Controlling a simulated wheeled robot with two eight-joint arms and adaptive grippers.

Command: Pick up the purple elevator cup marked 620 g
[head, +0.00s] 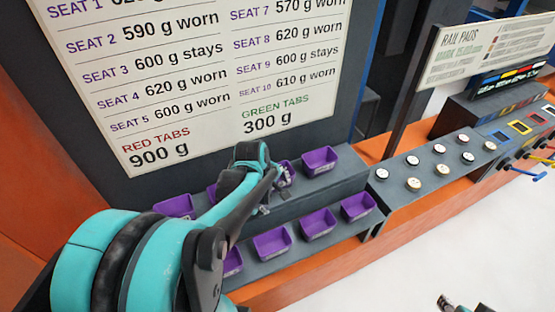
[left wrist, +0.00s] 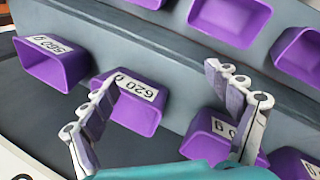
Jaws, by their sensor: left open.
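Purple cups stand in two stepped rows. In the left wrist view, one purple cup (left wrist: 138,115) bears a label reading 620 g, upside down in the picture. My left gripper (left wrist: 165,76) is open and empty. Its left finger overlaps that cup in the picture; its right finger crosses another purple cup (left wrist: 195,140) whose label is partly hidden. I cannot tell whether either finger touches a cup. In the head view my left gripper (head: 275,192) is above the back row. Only a bit of my right gripper (head: 466,303) shows at the bottom edge.
The grey stepped rack (head: 290,205) holds the cups beneath a weight board (head: 210,75). Round white-topped pieces (head: 413,184) stand on a grey block at right. White floor lies in front.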

